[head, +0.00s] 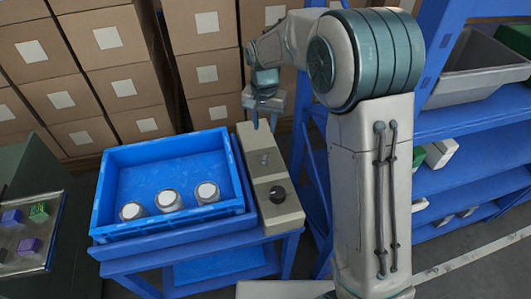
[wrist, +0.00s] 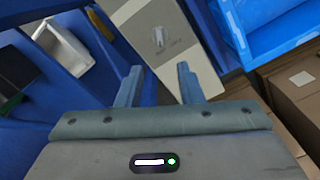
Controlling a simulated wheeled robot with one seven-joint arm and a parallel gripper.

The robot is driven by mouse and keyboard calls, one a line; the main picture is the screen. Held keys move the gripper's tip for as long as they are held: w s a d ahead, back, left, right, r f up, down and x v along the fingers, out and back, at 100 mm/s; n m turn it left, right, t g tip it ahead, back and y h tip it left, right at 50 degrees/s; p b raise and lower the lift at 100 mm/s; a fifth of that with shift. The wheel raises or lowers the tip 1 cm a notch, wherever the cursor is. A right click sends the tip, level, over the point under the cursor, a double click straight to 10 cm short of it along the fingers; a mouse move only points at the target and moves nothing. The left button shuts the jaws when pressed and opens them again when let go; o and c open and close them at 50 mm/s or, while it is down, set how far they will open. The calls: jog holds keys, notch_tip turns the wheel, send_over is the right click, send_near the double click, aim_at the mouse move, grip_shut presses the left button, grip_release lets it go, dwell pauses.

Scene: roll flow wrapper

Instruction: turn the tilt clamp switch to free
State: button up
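A small grey switch (head: 264,159) sits on the upper half of a long beige control panel (head: 250,137), beside the blue crate. In the wrist view the switch (wrist: 158,38) shows as a light lever on the panel (wrist: 195,65), with small lettering below it that I cannot read. I cannot tell its set position or confirm that it is the tilt clamp switch. My gripper (head: 264,121) is over the far end of the panel, apart from the switch. In the wrist view my gripper (wrist: 160,69) is open and empty, with the switch ahead between its fingers.
A round dark knob (head: 277,194) is on the panel's near half. A blue crate (head: 170,147) holding several white-lidded jars (head: 207,192) stands left of the panel. Stacked cardboard boxes (head: 125,85) are behind. Blue shelving (head: 470,125) with bins is at the right.

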aim_at(265, 157)
notch_tip(265, 157, down, 13)
jog(key=shift+f, duration=0.1)
dwell(0.3)
grip_shut()
